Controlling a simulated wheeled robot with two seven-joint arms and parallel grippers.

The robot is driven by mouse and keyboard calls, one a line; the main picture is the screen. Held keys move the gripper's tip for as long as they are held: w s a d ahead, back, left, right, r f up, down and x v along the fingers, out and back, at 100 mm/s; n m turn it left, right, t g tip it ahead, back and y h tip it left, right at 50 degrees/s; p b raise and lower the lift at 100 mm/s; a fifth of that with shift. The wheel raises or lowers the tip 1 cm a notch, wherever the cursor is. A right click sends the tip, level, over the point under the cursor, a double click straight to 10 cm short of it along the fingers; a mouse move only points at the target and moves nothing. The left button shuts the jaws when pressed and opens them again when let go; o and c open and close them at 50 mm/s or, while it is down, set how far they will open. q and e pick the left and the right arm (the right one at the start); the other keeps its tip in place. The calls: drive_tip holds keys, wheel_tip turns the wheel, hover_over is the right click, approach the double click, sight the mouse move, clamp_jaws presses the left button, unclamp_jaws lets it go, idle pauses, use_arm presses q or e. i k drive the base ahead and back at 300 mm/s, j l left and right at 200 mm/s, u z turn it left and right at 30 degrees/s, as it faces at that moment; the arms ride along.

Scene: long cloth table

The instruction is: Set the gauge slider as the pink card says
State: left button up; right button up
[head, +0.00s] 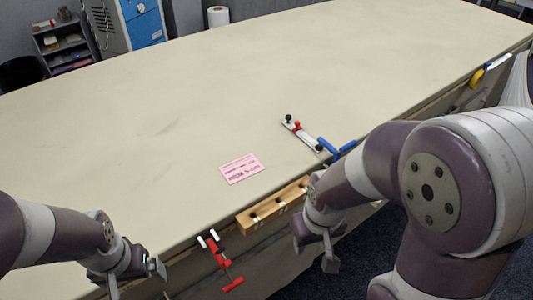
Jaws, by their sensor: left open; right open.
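The gauge (304,138) is a narrow pale bar lying at a slant on the table near the front edge. It has a dark knob at its far end and a dark spot at its near end. A red piece (297,126), which looks like the slider, sits close to the far end. The pink card (241,169) lies flat to the left of the gauge; its dark print is too small to read. My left gripper (138,276) is open at the lower left, away from both. My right gripper (316,251) is open, below the gauge in the picture and apart from it.
A wooden strip with holes (262,212) runs along the front edge. A red clamp (221,256) and a blue clamp (340,151) sit at that edge, the blue one close to the gauge. A yellow item (477,78) is farther right. The cloth table (200,100) is otherwise clear.

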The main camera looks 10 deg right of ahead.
sight(298, 123)
drive_tip(key=u, duration=0.9)
drive_tip(key=l+u, duration=0.45)
drive_tip(key=l, duration=1.65)
